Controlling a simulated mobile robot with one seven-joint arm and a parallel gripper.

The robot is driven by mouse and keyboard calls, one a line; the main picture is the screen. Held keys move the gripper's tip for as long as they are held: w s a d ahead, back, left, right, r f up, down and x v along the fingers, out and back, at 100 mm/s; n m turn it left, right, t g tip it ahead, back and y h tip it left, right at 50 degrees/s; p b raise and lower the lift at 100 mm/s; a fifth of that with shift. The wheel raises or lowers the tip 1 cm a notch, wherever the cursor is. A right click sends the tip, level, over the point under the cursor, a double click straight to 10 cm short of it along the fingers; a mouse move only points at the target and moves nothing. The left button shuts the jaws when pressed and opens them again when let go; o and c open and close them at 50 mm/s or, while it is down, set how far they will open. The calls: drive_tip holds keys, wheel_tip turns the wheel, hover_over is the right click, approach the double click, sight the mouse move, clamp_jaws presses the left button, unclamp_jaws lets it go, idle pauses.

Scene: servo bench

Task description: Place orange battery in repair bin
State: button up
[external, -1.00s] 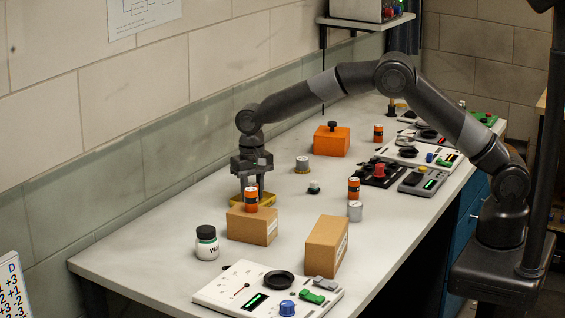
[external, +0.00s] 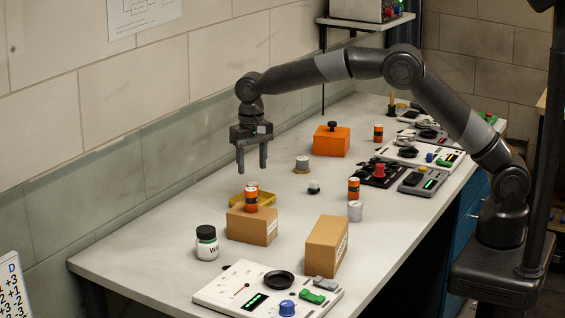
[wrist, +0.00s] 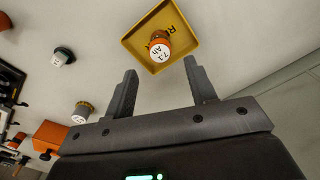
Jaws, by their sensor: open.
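The yellow bin (external: 268,199) lies on the bench behind a cardboard box and is partly hidden by it. It also shows in the wrist view (wrist: 138,43), with partly covered lettering starting with R. An orange battery (external: 253,185) stands inside it; in the wrist view this battery (wrist: 160,51) shows a white top marked 7.1 Ah.
The cardboard box (external: 252,226) and a taller box (external: 327,246) stand in front. A white jar (external: 207,243) is at the left. Another orange battery (external: 353,189), a grey cylinder (external: 355,211) and an orange block (external: 331,141) stand to the right. Control panels line the bench's right side.

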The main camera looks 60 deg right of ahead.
sight(252, 184)
drive_tip(key=s+d+r+n+t, duration=0.1)
drive_tip(key=s+d+r, duration=0.6)
drive_tip(key=s+r, duration=0.2)
drive_tip(key=s+d+r+n+t, duration=0.1)
drive_tip(key=s+d+r+t, duration=0.1)
drive_tip(key=s+d+r, duration=0.6)
drive_tip(key=s+d+f+n+t, duration=0.1)
drive_tip(key=s+d+f, duration=0.1)
drive_tip(key=s, duration=1.1)
drive_tip(key=s+d+f+n+t, duration=0.1)
drive_tip(key=s+d, duration=0.4)
drive_tip(key=s, duration=0.8)
drive_tip(key=shift+f+n+t, duration=0.3)
drive_tip(key=shift+f+n, duration=0.25)
drive_tip(key=shift+n, duration=0.15)
